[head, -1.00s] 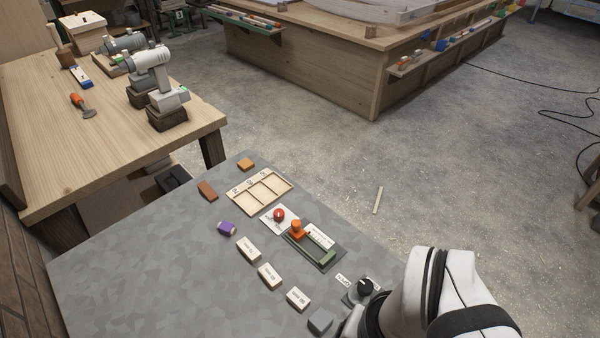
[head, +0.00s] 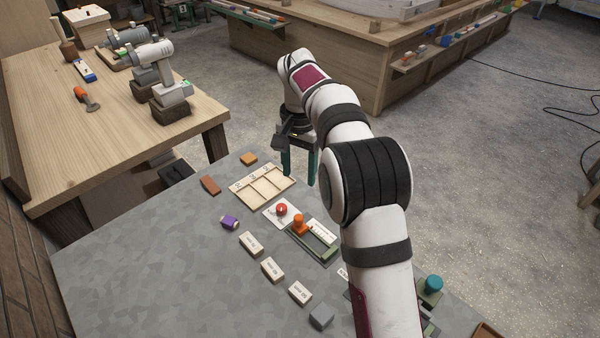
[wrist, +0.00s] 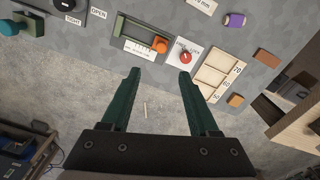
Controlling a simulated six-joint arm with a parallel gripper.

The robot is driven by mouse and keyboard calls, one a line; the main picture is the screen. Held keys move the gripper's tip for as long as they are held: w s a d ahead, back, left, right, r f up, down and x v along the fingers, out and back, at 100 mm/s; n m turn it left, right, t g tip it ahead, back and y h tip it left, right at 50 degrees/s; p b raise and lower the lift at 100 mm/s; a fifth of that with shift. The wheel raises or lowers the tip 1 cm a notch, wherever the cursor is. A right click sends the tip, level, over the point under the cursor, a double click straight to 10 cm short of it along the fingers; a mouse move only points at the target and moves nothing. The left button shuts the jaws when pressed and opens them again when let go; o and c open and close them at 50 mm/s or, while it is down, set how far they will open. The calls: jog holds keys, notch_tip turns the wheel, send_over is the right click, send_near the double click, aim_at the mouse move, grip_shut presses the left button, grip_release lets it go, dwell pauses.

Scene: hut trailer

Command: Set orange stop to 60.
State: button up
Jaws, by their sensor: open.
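The orange stop (head: 299,223) sits on a green slide rail (head: 325,252) with a white printed scale (head: 322,232) along its side. The stop is at the rail's end nearest the red knob. In the wrist view the orange stop (wrist: 160,45) is at the right end of the rail, beyond my fingertips; the scale numbers are too small to read. My gripper (head: 299,178) hangs past the far edge of the grey table, beside the compartment tray. It also shows in the wrist view (wrist: 158,74), with its two green fingers apart and nothing between them.
A red knob (head: 281,209) on a white card stands close to the stop. A wooden compartment tray (head: 263,188) lies behind it. A teal knob (head: 433,284) stands at right.

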aim_at(298, 217)
jog(key=f, duration=1.6)
jog(key=shift+w+a+f, duration=0.1)
jog(key=shift+w, duration=0.1)
grip_shut()
dwell(0.5)
